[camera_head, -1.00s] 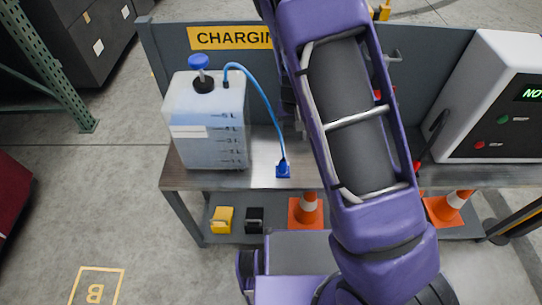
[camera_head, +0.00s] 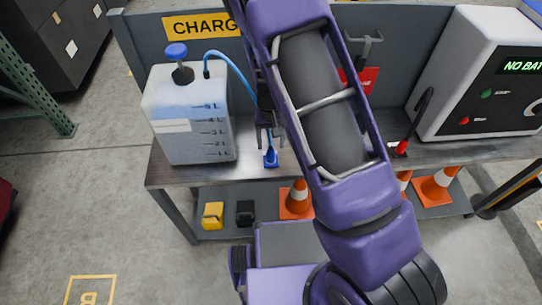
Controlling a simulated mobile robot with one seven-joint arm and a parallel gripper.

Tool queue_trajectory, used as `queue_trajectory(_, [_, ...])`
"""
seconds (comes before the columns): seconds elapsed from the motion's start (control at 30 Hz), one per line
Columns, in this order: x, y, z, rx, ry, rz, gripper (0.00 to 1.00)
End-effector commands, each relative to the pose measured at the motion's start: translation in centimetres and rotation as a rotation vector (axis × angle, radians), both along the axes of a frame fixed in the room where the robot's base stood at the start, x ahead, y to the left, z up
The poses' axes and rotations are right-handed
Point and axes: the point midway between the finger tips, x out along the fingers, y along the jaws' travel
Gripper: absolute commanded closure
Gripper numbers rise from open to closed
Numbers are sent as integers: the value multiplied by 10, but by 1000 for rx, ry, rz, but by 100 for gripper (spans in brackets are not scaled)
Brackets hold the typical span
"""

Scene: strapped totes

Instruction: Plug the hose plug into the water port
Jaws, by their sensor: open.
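The hose plug (camera_head: 271,157) is a small blue piece on the bench, at the end of a blue hose (camera_head: 238,72) that comes from a water jug. It seems to sit on a blue base, but it is too small to tell the two apart. My gripper (camera_head: 270,142) is dark and partly hidden by my arm. It is open, just above the plug, with a finger on either side of the hose. I cannot tell whether it touches the hose or plug. I cannot make out the water port.
The translucent water jug (camera_head: 190,130) stands left of the plug on the bench (camera_head: 165,175). A charger box (camera_head: 480,80) stands at the right. A back panel (camera_head: 140,50) rises behind. Orange cones (camera_head: 297,200) and yellow and black blocks (camera_head: 213,215) are on the lower shelf.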

Motion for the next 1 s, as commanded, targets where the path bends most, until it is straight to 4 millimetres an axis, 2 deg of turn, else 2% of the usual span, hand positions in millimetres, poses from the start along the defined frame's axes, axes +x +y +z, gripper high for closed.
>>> queue_trajectory(0.03, [0,0,-13,-1,0,0,32])
queue_trajectory(0.2, [0,0,-39,0,1,-1,32])
queue_trajectory(0.4, [0,0,-60,0,1,0,32])
queue_trajectory(1.0, [0,0,-63,0,1,0,32])
